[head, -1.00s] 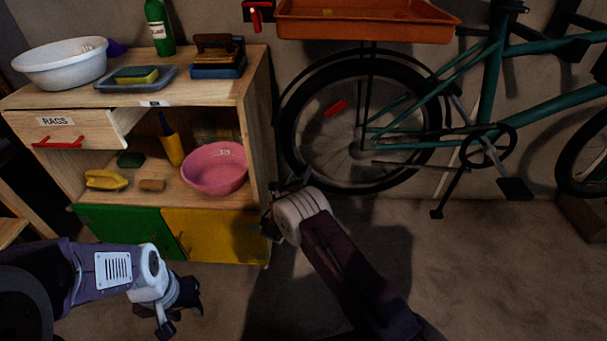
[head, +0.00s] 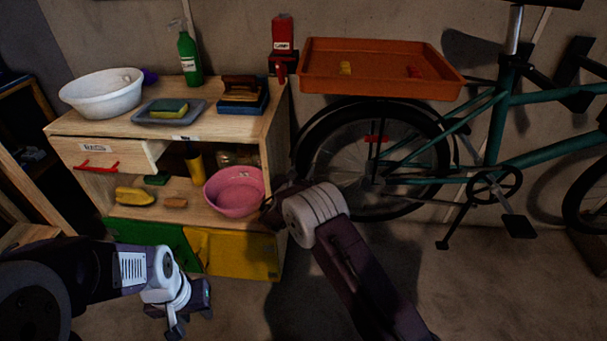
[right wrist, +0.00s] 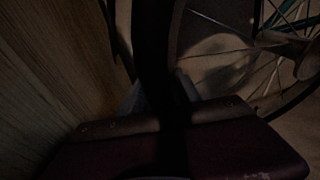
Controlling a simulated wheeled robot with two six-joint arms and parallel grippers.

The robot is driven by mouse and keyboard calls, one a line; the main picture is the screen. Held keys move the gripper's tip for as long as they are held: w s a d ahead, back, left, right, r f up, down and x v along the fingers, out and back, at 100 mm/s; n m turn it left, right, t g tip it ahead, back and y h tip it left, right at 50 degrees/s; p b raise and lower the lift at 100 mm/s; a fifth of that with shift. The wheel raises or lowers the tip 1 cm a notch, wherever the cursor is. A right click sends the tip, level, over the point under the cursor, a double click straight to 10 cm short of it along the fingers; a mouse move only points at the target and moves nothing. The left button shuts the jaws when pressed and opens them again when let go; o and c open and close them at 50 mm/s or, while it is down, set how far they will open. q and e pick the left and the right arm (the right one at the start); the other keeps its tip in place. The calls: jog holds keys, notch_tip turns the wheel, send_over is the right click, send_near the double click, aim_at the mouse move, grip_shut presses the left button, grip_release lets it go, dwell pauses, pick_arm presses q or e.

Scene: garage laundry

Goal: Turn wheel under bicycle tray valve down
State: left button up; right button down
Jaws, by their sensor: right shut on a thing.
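The bicycle's rear wheel (head: 336,202) stands under the orange tray (head: 384,85), with a red reflector (head: 377,138) on its spokes straight above the hub. I cannot make out the valve. My right gripper (head: 272,206) is at the wheel's left side, beside the cabinet's right edge; its fingertips are dark and hard to see. In the right wrist view the dark tyre (right wrist: 153,50) runs down into my right gripper (right wrist: 165,98), which is shut on it. My left gripper (head: 191,318) hangs open and empty low in front of the cabinet.
The wooden cabinet (head: 135,128) stands close to the left of the wheel and my right gripper. It holds a pink bowl (head: 235,192) and has a white basin (head: 102,93) on top. A red bottle (head: 283,33) stands behind, by the tray. The floor in front is clear.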

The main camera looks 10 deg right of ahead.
jog(key=shift+r, duration=0.25)
jog(key=c, duration=0.9)
grip_release()
jog(key=shift+o, duration=0.2)
jog(key=p+v, duration=0.3)
jog(key=v, duration=0.6)
jog(key=shift+s+r, duration=0.1)
